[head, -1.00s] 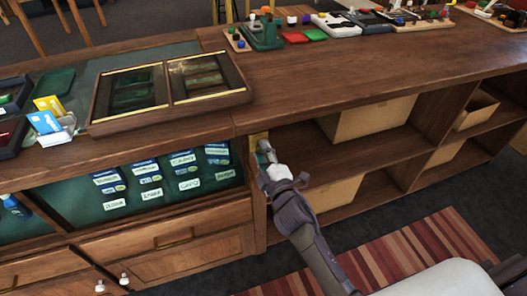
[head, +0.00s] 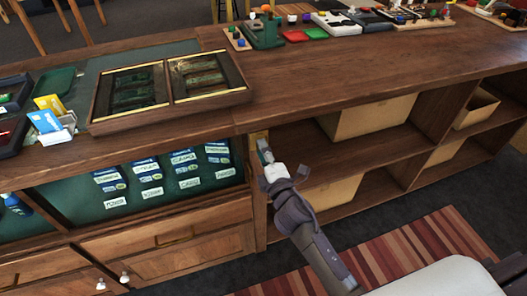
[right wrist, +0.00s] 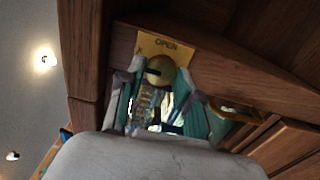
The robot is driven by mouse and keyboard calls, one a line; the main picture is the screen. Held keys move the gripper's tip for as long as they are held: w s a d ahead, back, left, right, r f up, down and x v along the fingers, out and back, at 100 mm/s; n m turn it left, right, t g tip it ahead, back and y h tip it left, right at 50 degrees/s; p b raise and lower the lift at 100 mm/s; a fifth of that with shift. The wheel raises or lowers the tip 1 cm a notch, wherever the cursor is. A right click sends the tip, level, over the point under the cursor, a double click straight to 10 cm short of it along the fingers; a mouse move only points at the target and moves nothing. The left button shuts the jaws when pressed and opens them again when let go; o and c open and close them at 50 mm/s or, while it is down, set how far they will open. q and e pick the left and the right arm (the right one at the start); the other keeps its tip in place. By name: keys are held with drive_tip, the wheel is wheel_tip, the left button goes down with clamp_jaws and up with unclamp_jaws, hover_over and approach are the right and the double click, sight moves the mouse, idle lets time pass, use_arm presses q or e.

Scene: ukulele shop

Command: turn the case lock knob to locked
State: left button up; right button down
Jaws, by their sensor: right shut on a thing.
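The case lock knob (right wrist: 164,73) is a round brass knob with a dark mark pointing left, seen in the right wrist view. It sits below the word OPEN on a yellow plate (right wrist: 172,44). The plate (head: 259,135) also shows in the head view, on the upright beside the display case. My right gripper (right wrist: 158,79) is shut on the knob, with a teal finger on each side. In the head view my right gripper (head: 264,151) reaches the plate and hides the knob. My left gripper is not in view.
The glass-fronted display case (head: 140,185) with labelled packs is left of the gripper. Open shelves with cardboard boxes (head: 367,117) are to the right. The wooden counter (head: 330,70) overhangs the lock. A framed tray (head: 170,88) lies on top.

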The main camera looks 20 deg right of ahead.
drive_tip(key=c, duration=0.8)
unclamp_jaws()
drive_tip(key=s, duration=1.2)
drive_tip(key=shift+d, duration=0.2)
